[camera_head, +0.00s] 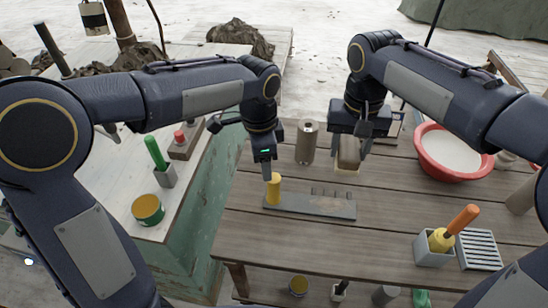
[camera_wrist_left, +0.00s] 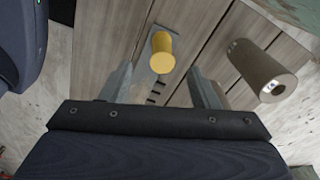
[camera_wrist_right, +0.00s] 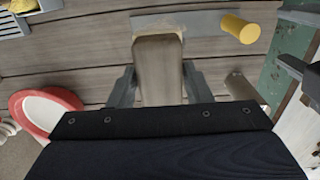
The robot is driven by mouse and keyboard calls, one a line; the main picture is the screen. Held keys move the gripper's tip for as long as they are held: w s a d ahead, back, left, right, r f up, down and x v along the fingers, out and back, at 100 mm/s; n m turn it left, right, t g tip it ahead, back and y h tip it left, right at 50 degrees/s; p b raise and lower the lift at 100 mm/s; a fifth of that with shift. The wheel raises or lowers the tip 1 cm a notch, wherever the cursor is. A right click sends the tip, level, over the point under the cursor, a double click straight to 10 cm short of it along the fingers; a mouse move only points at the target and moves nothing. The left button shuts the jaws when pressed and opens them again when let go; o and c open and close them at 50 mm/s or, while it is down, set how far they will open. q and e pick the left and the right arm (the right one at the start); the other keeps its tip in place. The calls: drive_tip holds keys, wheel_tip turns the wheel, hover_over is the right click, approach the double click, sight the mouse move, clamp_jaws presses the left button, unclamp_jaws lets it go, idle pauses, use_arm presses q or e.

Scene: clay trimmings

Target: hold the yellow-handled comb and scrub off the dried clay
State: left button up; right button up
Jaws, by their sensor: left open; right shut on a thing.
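The comb lies flat on the wooden table, a grey plate (camera_head: 310,205) with a yellow upright handle (camera_head: 273,189) at its left end. Small dark marks or teeth line the plate; I cannot tell which are clay. My left gripper (camera_head: 267,172) is open just above the handle. In the left wrist view the handle (camera_wrist_left: 162,52) shows beyond and between the spread fingers (camera_wrist_left: 163,85). My right gripper (camera_head: 350,145) is shut on a tan block-shaped scrubber (camera_wrist_right: 158,65), held above the table behind the plate's right part.
A brown cylinder (camera_head: 306,142) stands between the arms. A red basin with white contents (camera_head: 450,165) is at the right. A grey holder (camera_head: 430,252) with an orange-handled tool and a slatted rack (camera_head: 479,250) are front right. A green-sided bench (camera_head: 205,220) stands left.

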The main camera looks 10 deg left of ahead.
sight(274, 190)
use_arm(q)
drive_tip(key=shift+w+d+f+m+y, duration=0.15)
drive_tip(key=shift+w+d+f+m, duration=0.15)
drive_tip(key=shift+d, duration=0.15)
drive_tip(key=shift+w+d+f+m+y, duration=0.15)
drive_tip(key=shift+w+d+f+m, duration=0.1)
drive_tip(key=shift+d, duration=0.2)
drive_tip(key=shift+d+f, duration=0.1)
drive_tip(key=shift+f, duration=0.15)
wheel_tip(274, 190, down, 12)
drive_tip(key=shift+r, duration=0.25)
clamp_jaws()
